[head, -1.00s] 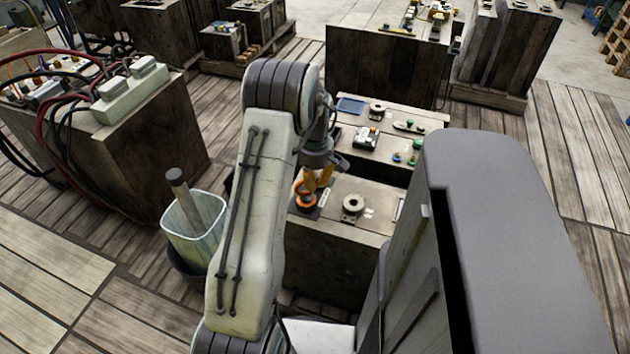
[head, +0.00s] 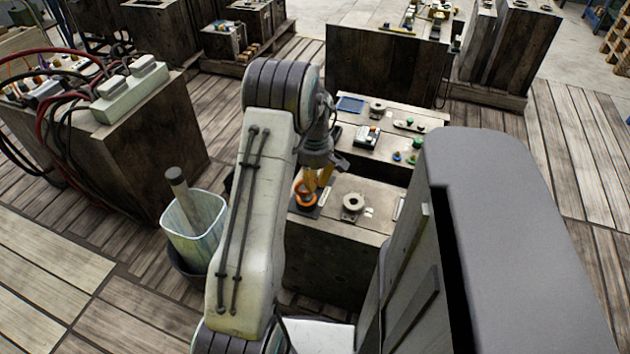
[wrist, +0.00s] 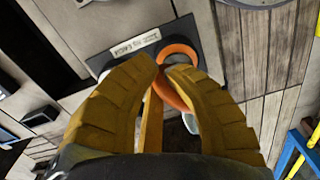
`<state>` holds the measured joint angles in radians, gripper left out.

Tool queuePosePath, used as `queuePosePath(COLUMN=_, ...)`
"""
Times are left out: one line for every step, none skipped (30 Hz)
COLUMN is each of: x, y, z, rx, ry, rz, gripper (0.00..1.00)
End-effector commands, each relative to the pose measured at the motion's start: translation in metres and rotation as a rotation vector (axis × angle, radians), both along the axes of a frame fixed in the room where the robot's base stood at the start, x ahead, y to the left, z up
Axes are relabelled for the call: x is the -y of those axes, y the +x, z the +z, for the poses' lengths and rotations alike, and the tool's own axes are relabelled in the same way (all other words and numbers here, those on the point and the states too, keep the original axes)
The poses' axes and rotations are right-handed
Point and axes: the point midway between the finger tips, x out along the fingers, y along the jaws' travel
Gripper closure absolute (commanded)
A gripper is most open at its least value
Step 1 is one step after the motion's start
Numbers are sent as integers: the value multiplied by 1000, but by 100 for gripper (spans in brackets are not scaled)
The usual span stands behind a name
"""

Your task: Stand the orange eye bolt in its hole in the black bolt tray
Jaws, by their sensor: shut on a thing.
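The orange eye bolt (head: 305,194) shows as an orange ring at my fingertips, over the near wooden block. In the wrist view, the orange eye bolt (wrist: 180,50) lies between and beyond the yellow fingertips. My gripper (head: 318,181) points down at it; in the wrist view my gripper (wrist: 167,69) is shut on it. The black bolt tray (wrist: 112,58), a flat dark plate with a pale printed label, lies under and beside the ring. The shank and the hole are hidden, so I cannot tell whether the bolt is seated.
A grey round flanged part (head: 352,204) sits right of the tray on the same block. A bench behind holds a blue tray (head: 350,106) and small parts. A bin (head: 194,232) with a post in it stands left of my arm.

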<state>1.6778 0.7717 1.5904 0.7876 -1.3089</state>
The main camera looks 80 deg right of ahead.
Motion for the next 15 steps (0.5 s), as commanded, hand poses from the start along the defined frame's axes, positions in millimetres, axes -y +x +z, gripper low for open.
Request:
queuePosePath(x=0, y=0, z=-1, rx=0, ry=-1, rz=0, gripper=100)
queuePosePath(x=0, y=0, z=-1, rx=0, ry=-1, rz=0, gripper=100)
queuePosePath(x=0, y=0, z=-2, rx=0, ry=-1, rz=0, gripper=100)
queuePosePath(x=0, y=0, z=-2, rx=0, ry=-1, rz=0, gripper=100)
queuePosePath(x=0, y=0, z=-2, rx=0, ry=-1, rz=0, gripper=100)
queuePosePath(x=0, y=0, z=-3, rx=0, ry=-1, rz=0, gripper=100)
queuePosePath(x=0, y=0, z=-3, rx=0, ry=-1, rz=0, gripper=100)
queuePosePath(x=0, y=0, z=-4, rx=0, ry=-1, rz=0, gripper=100)
queuePosePath(x=0, y=0, z=-4, rx=0, ry=-1, rz=0, gripper=100)
queuePosePath(x=0, y=0, z=-5, rx=0, ry=-1, rz=0, gripper=100)
queuePosePath(x=0, y=0, z=-5, rx=0, ry=-1, rz=0, gripper=100)
queuePosePath(x=0, y=0, z=-6, rx=0, ry=-1, rz=0, gripper=100)
queuePosePath(x=0, y=0, z=-6, rx=0, ry=-1, rz=0, gripper=100)
queuePosePath(x=0, y=0, z=-6, rx=0, ry=-1, rz=0, gripper=100)
queuePosePath(x=0, y=0, z=-7, rx=0, ry=-1, rz=0, gripper=100)
